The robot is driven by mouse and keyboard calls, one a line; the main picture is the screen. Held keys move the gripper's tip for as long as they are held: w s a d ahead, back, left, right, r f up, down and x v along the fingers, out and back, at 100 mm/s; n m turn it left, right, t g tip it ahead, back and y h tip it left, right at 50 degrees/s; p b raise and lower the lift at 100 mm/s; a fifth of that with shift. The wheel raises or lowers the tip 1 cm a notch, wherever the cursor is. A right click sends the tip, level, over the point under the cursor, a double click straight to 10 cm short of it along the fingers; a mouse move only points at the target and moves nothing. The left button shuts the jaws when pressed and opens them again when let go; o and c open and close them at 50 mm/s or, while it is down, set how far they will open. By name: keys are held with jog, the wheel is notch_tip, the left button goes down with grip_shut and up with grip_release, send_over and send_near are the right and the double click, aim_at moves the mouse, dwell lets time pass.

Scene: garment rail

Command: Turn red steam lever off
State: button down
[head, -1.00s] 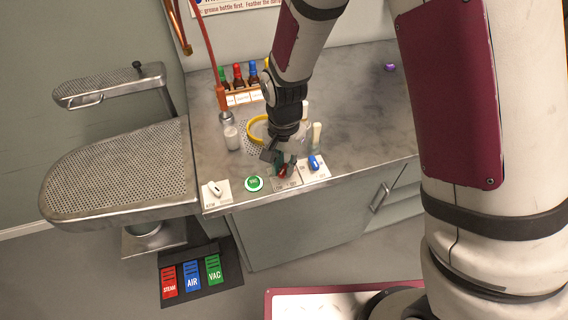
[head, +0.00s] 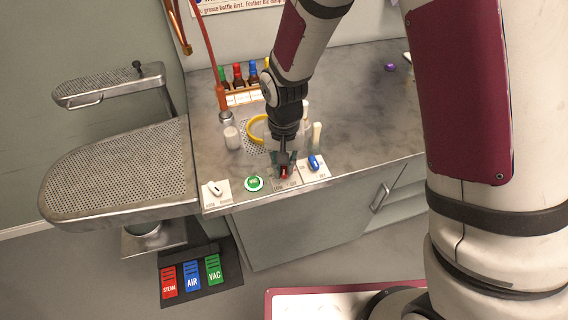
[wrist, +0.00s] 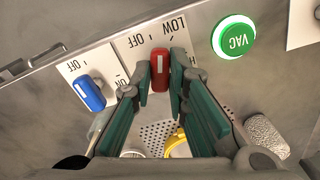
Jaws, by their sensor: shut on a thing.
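The red steam lever (wrist: 160,72) is on a white plate (wrist: 138,42) marked OFF and LOW, with a third label partly hidden. In the wrist view its white-marked end points up, between OFF and LOW. My gripper (wrist: 159,76) is shut on the lever, one green-padded finger on each side. In the head view my gripper (head: 284,168) stands over the counter's front edge, and the red lever (head: 284,173) shows between its fingertips.
A blue lever (head: 314,162) is close on the right and the green VAC button (head: 254,184) on the left.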

aim_at(284, 168)
jog(key=shift+n, duration=1.9)
jog(key=c, duration=1.6)
grip_release()
jog(key=shift+o, duration=0.2)
jog(key=shift+r, duration=0.1)
notch_tip(284, 168, up, 12)
